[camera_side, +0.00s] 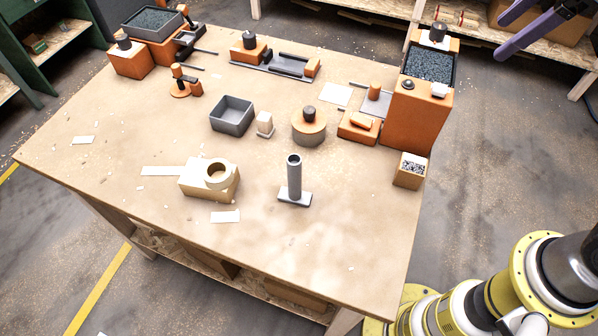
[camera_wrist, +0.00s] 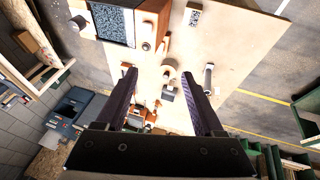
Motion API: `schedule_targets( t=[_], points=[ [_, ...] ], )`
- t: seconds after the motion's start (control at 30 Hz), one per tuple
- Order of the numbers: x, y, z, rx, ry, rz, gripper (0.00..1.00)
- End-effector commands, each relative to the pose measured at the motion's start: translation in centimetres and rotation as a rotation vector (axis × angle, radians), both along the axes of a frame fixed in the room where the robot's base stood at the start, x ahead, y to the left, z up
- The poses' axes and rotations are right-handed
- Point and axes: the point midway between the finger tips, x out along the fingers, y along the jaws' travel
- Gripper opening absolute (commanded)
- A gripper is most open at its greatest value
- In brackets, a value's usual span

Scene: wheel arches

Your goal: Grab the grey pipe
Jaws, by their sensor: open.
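The grey pipe (camera_side: 294,178) stands upright on a small grey base plate near the front middle of the table. In the wrist view a grey cylinder that looks like the pipe (camera_wrist: 208,76) shows just right of the right fingertip. My gripper (camera_side: 502,35) is at the top right of the side view, high up and well away from the pipe. Its two purple fingers are spread apart and empty; the wrist view also shows the gripper (camera_wrist: 158,75) with a wide gap between the fingers.
A beige block with a ring (camera_side: 211,178) is left of the pipe. A tall orange hopper unit (camera_side: 415,118) is at the right. The table in front of the pipe is clear.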

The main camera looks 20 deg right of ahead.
Motion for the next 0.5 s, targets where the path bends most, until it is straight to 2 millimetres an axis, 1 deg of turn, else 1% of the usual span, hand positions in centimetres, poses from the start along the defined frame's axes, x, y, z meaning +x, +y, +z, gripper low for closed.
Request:
schedule_targets(
  t=[0.03, 0.07, 0.1, 0.17, 0.2, 0.27, 0.3, 0.37, 0.4, 0.47, 0.5],
  points=[
    [1.9, 1.7, -0.2, -0.021, 0.024, 0.078, 0.69],
    [2.9, 2.7, -0.3, -0.033, 0.035, 0.122, 0.69],
    [4.2, 4.1, -0.5, -0.049, 0.05, 0.181, 0.69],
    [5.9, 6.3, -1.2, -0.072, 0.073, 0.266, 0.69],
    [7.0, 7.9, -1.7, -0.087, 0.088, 0.321, 0.69],
    [8.4, 10.5, -2.8, -0.107, 0.113, 0.401, 0.69],
    [9.2, 12.2, -3.7, -0.121, 0.13, 0.452, 0.69],
    [10.2, 15.0, -5.3, -0.139, 0.156, 0.526, 0.69],
    [10.6, 16.8, -6.5, -0.152, 0.175, 0.57, 0.69],
    [11.0, 19.6, -8.5, -0.169, 0.204, 0.633, 0.69],
    [11.1, 21.3, -9.8, -0.179, 0.222, 0.667, 0.69]
  ],
)
